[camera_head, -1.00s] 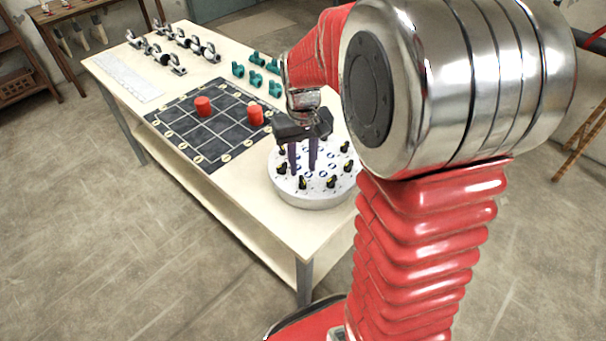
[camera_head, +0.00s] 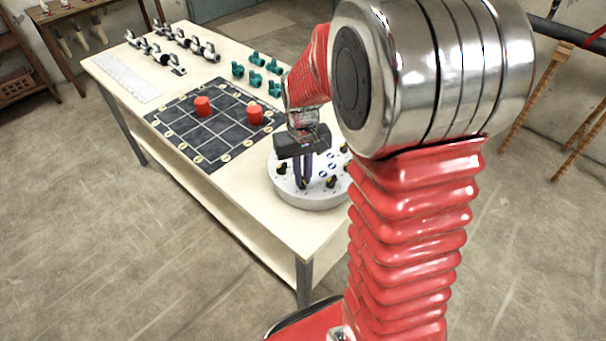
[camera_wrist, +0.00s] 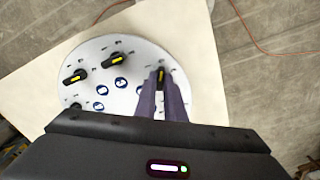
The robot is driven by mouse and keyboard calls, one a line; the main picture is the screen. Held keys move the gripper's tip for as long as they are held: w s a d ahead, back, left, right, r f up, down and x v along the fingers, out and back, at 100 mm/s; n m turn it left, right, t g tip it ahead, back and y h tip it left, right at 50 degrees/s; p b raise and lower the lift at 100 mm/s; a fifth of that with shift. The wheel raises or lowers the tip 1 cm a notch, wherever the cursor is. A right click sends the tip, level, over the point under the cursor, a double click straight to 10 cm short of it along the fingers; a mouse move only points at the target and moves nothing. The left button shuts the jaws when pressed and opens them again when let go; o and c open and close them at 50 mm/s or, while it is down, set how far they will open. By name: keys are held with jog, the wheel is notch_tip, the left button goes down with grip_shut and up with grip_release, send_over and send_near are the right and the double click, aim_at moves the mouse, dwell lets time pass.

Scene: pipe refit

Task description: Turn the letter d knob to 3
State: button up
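A round white panel (camera_head: 309,199) on the table carries several black knobs with yellow pointer marks and round blue labels. In the wrist view the panel (camera_wrist: 110,47) shows knobs at its left (camera_wrist: 75,77) and middle (camera_wrist: 115,61). My gripper (camera_head: 304,182) points down at the near part of the panel. In the wrist view its purple fingers (camera_wrist: 161,83) are close together on either side of one knob (camera_wrist: 162,74), with its yellow mark between the tips. I cannot read the letters or numbers. The fingers hide part of the panel.
A dark grid board (camera_head: 185,135) with two red cylinders (camera_head: 203,106) lies left of the panel. Several teal pipe fittings (camera_head: 256,80) and metal fittings (camera_head: 178,70) stand farther back. The table's front edge is close to the panel.

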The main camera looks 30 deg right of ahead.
grip_shut()
jog(key=m, duration=1.2)
jog(key=shift+a, duration=0.1)
dwell(0.4)
dwell(0.4)
jog(key=o, duration=0.6)
grip_release()
jog(key=shift+c, duration=0.2)
